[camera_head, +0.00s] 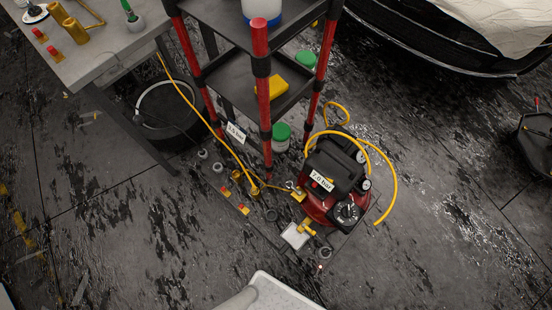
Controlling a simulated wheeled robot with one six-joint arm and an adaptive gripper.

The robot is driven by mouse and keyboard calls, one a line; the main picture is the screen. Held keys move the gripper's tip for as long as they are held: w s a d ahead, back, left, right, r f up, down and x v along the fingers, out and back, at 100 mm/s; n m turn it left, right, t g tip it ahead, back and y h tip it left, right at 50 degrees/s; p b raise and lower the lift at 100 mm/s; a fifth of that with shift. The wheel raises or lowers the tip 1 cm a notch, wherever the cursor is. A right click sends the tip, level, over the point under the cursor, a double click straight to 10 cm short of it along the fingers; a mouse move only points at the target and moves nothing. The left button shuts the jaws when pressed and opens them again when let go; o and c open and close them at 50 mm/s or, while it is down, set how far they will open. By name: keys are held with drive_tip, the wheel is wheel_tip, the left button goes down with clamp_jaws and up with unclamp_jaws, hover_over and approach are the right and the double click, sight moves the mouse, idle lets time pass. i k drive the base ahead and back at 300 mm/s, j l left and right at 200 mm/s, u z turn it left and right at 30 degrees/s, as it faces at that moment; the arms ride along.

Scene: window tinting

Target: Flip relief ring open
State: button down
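A red and black compressor (322,206) stands on the floor right of centre, with a white "7.0 bar" label (321,181) on it. Two small round gauges sit on its right side, the upper gauge (361,157) and the lower gauge (366,184). A black dial (347,211) is at its front right. Brass fittings (297,194) show at its left side. I cannot make out the relief ring for certain among these small parts, nor whether it is open. My gripper is not in view.
A yellow hose (394,190) loops around the compressor. A red-post shelf cart (264,105) stands behind it. A white plate (295,236) and small loose fittings (243,209) lie in front and left. A workbench (105,65) is upper left, a car (440,45) upper right.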

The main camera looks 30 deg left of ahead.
sight(299, 192)
drive_tip(key=j, duration=0.9)
drive_tip(key=i+j, duration=0.15)
drive_tip(key=j, duration=0.7)
